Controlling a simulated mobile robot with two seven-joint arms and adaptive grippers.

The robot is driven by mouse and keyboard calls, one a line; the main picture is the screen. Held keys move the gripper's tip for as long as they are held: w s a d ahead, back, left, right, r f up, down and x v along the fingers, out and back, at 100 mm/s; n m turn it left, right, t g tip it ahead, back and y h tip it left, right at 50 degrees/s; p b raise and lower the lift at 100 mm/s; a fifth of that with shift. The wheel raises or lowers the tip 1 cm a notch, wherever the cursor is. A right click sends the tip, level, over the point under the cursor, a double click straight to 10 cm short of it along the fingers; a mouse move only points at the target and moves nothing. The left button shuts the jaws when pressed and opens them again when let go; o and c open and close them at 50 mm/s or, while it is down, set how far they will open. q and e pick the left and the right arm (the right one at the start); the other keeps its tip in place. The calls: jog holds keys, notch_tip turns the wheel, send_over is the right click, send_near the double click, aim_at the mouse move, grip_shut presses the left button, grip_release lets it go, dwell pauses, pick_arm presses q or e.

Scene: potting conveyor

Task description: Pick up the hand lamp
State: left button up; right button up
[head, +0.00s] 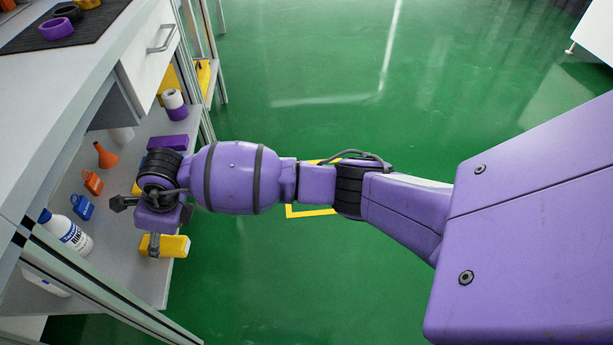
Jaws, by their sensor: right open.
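A yellow block-shaped thing (175,246), which looks like the hand lamp though I cannot be sure, lies on the grey shelf below the worktop, near its open edge. A dark grey piece crosses its left part; I cannot tell if it belongs to it or to my gripper. My right gripper (146,218) is over the shelf at the end of my purple arm, right beside the yellow thing in the picture. It is open, its fingers partly hidden by its own wrist. I cannot tell if it touches the yellow thing. My left gripper is out of view.
On the shelf are a white bottle (66,233), a blue padlock-like item (82,207), an orange one (92,182), an orange funnel (106,156) and a purple box (167,143). A metal frame post (110,299) runs along the front. The green floor (330,270) is clear.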

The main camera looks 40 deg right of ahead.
aim_at(162, 242)
jog(key=b+x, duration=0.1)
jog(key=x, duration=0.3)
jog(key=shift+w+d+f+b, duration=0.2)
jog(key=shift+w+b, duration=0.05)
jog(key=shift+b, duration=0.15)
jog(key=shift+r, duration=0.15)
jog(key=c, duration=1.3)
